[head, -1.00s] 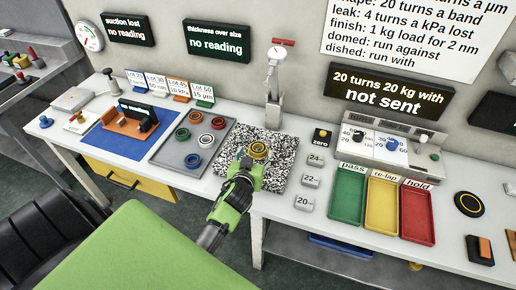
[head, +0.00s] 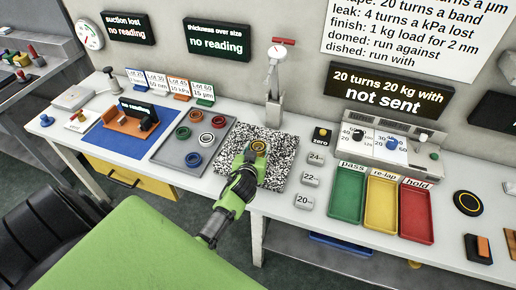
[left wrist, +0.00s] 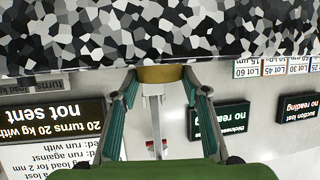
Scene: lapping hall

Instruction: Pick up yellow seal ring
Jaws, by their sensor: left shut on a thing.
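The yellow seal ring (head: 259,146) is at the middle of the black-and-white speckled plate (head: 279,160) in the head view. My left gripper (head: 253,155) comes in from the front and is shut on the ring. In the left wrist view the ring (left wrist: 160,74) sits between the two fingertips (left wrist: 160,80), beside the speckled surface. I cannot tell whether the ring touches the plate or is just above it. Part of the ring is hidden by the fingers. My right gripper is not in view.
A grey tray (head: 180,158) with several coloured rings lies left of the plate. A gauge stand (head: 273,95) rises behind it. Weights (head: 311,180) stand to the right, then green (head: 346,194), yellow (head: 381,203) and red (head: 416,214) trays.

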